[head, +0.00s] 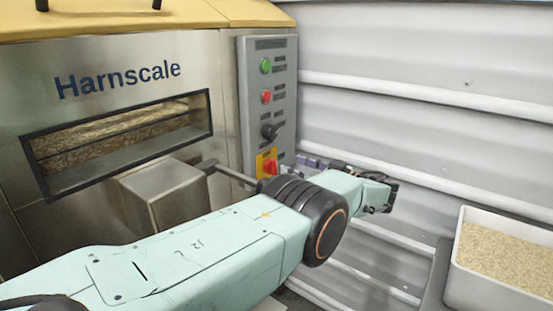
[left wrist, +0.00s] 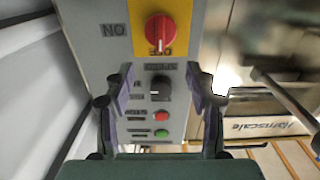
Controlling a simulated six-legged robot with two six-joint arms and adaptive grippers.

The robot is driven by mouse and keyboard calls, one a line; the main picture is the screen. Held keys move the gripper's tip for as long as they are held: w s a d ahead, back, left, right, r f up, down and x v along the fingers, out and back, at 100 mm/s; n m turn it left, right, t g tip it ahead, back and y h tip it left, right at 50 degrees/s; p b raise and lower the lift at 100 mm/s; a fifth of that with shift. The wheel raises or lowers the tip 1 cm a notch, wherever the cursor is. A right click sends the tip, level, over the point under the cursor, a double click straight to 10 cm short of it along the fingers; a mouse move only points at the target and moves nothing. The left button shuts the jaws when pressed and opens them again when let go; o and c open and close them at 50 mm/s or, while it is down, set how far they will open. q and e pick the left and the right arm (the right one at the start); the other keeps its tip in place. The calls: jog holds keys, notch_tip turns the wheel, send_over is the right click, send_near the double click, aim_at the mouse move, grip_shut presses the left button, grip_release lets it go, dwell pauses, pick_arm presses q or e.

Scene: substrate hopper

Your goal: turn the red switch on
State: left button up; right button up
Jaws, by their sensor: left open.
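The red rotary switch (head: 270,167) sits on a yellow plate at the bottom of the grey control panel. In the left wrist view the red switch (left wrist: 160,28) shows upside down, and its white mark points at the OFF label (left wrist: 160,49); the ON label (left wrist: 115,30) is to its side. My left gripper (head: 312,162) is just right of the panel's lower end, partly hidden by my arm. In its wrist view the left gripper (left wrist: 160,82) is open and empty, its fingers apart in front of the panel, not touching the red switch. My right gripper is not in view.
The panel (head: 285,60) also carries a green button (head: 265,65), a red button (head: 266,97) and a black knob (head: 270,131). The Harnscale hopper (head: 110,110) stands left, with a metal box and rod below its window. A tray of grain (head: 468,280) is at the right.

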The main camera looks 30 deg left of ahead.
aim_at(276, 162)
pick_arm(q)
jog(key=a, duration=0.6)
jog(key=shift+w+a+f, duration=0.1)
jog(key=shift+a, duration=0.2)
jog(key=shift+w+a+f, duration=0.1)
jog(key=shift+a, duration=0.1)
jog(key=c, duration=0.3)
jog(key=shift+f, duration=0.15)
grip_shut()
